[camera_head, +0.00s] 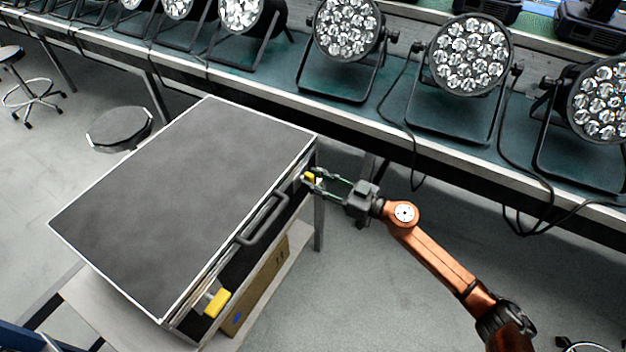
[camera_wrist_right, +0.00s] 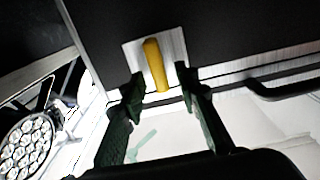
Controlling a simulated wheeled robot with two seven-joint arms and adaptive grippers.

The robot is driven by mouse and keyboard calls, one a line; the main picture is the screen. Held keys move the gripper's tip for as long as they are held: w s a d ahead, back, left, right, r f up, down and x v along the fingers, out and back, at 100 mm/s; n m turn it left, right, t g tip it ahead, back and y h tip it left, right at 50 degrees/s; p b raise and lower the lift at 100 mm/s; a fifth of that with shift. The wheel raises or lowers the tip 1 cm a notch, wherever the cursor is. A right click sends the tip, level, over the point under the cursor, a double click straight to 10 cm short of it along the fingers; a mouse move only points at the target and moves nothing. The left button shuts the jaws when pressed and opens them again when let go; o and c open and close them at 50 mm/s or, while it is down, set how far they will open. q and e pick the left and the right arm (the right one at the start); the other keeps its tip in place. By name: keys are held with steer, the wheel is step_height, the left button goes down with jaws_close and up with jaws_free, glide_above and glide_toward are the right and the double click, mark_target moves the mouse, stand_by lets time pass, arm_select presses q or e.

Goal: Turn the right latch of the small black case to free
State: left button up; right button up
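The small black case (camera_head: 190,190) lies closed on a stand, with a silver edge and a dark handle (camera_head: 263,219) on its front side. Its right latch (camera_head: 309,177) is yellow and sits near the far end of that side. In the right wrist view the latch (camera_wrist_right: 156,66) stands on a pale plate, slightly tilted from upright. My right gripper (camera_head: 314,181) is open, with its fingertips (camera_wrist_right: 160,88) on either side of the latch's lower end. The other yellow latch (camera_head: 216,302) is at the near end. My left gripper is not in view.
A long bench (camera_head: 290,85) with several par lights (camera_head: 346,28) and hanging cables runs behind the case. A stool (camera_head: 119,128) stands at the left. The floor right of the case is mostly clear.

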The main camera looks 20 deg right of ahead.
steer(key=shift+w+a, duration=0.1)
jaws_close()
stand_by(0.4)
